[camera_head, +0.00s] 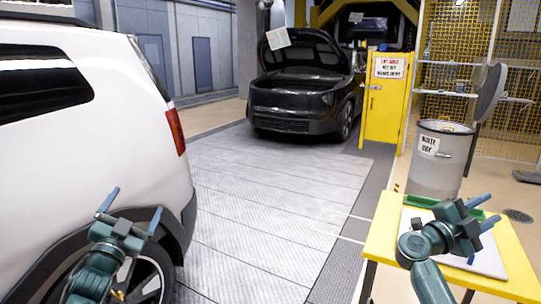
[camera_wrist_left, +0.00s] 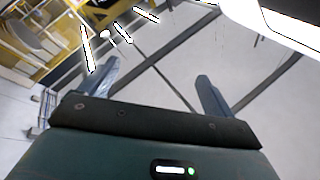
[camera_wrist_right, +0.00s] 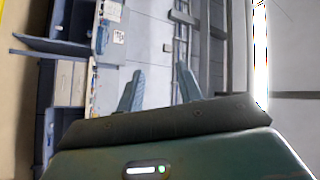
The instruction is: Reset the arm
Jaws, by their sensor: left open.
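My left gripper (camera_head: 133,208) is raised in front of the white car's rear wheel in the head view. Its blue fingers are spread wide with nothing between them in the left wrist view (camera_wrist_left: 156,82). My right gripper (camera_head: 484,211) is above the yellow table at the lower right, its fingers pointing to the right. In the right wrist view (camera_wrist_right: 159,75) its fingers stand apart, less widely than the left ones, and hold nothing. Neither gripper is visibly touching anything.
A white car (camera_head: 95,130) fills the left side. A black car (camera_head: 300,95) with its hood up stands at the back. A yellow table (camera_head: 385,235) bears a white sheet and green tray. A grey bin (camera_head: 433,175) stands behind it. The middle floor (camera_head: 270,215) is clear.

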